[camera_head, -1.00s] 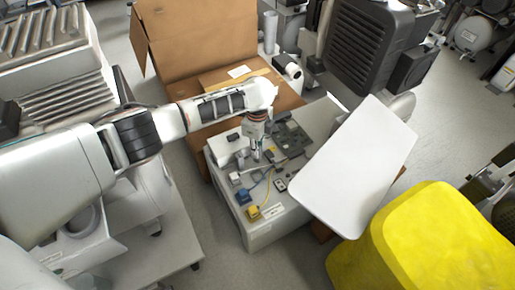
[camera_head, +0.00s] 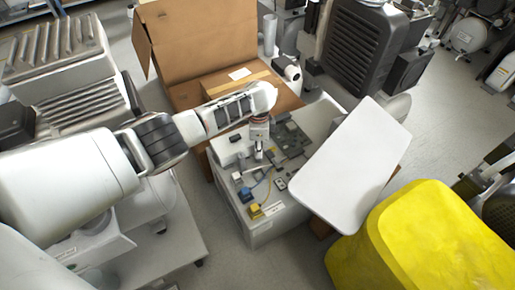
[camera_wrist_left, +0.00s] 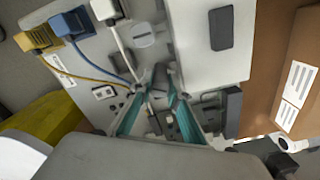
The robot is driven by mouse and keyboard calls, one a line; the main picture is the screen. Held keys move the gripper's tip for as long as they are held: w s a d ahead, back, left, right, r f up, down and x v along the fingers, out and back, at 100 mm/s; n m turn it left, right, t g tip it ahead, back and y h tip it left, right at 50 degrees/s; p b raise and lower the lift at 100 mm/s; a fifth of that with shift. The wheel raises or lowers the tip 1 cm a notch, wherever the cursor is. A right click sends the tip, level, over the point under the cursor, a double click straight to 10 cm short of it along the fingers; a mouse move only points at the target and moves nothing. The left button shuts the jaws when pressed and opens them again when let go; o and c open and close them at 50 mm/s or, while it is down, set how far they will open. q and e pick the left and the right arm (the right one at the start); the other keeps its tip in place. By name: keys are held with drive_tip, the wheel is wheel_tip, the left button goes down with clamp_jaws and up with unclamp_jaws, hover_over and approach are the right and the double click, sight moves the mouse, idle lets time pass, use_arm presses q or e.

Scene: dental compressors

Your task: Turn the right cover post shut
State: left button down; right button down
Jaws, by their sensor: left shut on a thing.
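My left gripper (camera_head: 258,150) points down over the grey equipment box. In the left wrist view, its two teal fingers (camera_wrist_left: 157,88) come together on a small grey post (camera_wrist_left: 158,74) that stands up from the panel. I take it for the right cover post; the fingertips hide much of it, so its turn angle cannot be read. A round slotted knob (camera_wrist_left: 143,36) sits on the panel apart from the fingers. My right gripper is in neither view.
Blue (camera_wrist_left: 72,22) and yellow (camera_wrist_left: 38,38) plugs with cables sit on the panel. A white board (camera_head: 355,165) leans at the box's right. A yellow-covered object (camera_head: 430,245) stands front right, an open cardboard box (camera_head: 195,45) behind. Bare floor (camera_head: 210,225) shows front left.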

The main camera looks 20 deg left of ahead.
use_arm(q)
drive_tip(key=shift+n, duration=1)
drive_tip(key=shift+s+n, duration=0.1)
drive_tip(key=shift+n, duration=0.6)
drive_tip(key=shift+n+p, duration=0.3)
drive_tip(key=shift+n, duration=0.3)
drive_tip(key=shift+f+n, duration=0.1)
drive_tip(key=shift+n, duration=0.4)
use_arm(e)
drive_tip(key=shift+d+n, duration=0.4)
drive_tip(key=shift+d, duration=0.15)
use_arm(q)
drive_tip(key=c, duration=1.9)
unclamp_jaws()
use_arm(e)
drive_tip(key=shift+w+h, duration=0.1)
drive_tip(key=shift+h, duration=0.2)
